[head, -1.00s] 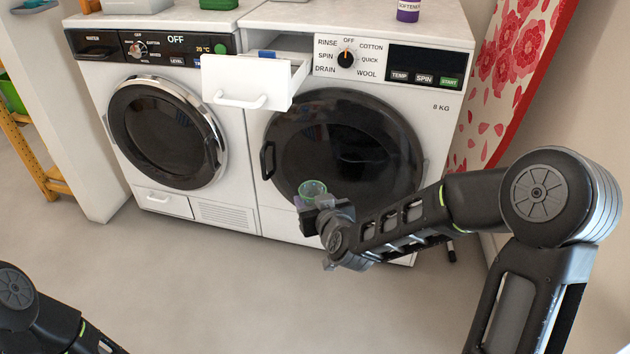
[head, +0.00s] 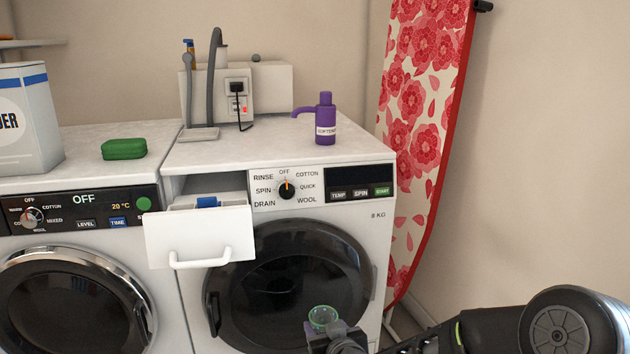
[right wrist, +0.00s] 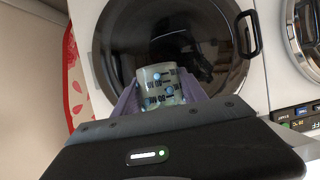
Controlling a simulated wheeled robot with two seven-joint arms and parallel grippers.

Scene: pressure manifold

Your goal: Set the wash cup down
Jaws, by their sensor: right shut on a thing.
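The wash cup (head: 323,317) is a small clear cup with a green rim, low in the head view in front of the right washer's round door. My right gripper (head: 335,338) is shut on it. In the right wrist view the cup (right wrist: 160,86) shows dark scale markings and blue spots, held between the two gripper fingers (right wrist: 158,98). It is held in the air, apart from the washer top. My left gripper is not in view.
The right washer's top (head: 270,140) bears a purple softener bottle (head: 325,120) and a grey tap fixture (head: 213,80). Its detergent drawer (head: 200,235) is pulled out. A green box (head: 124,149) and powder box (head: 28,120) stand at left. A flowered ironing board (head: 420,120) leans at right.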

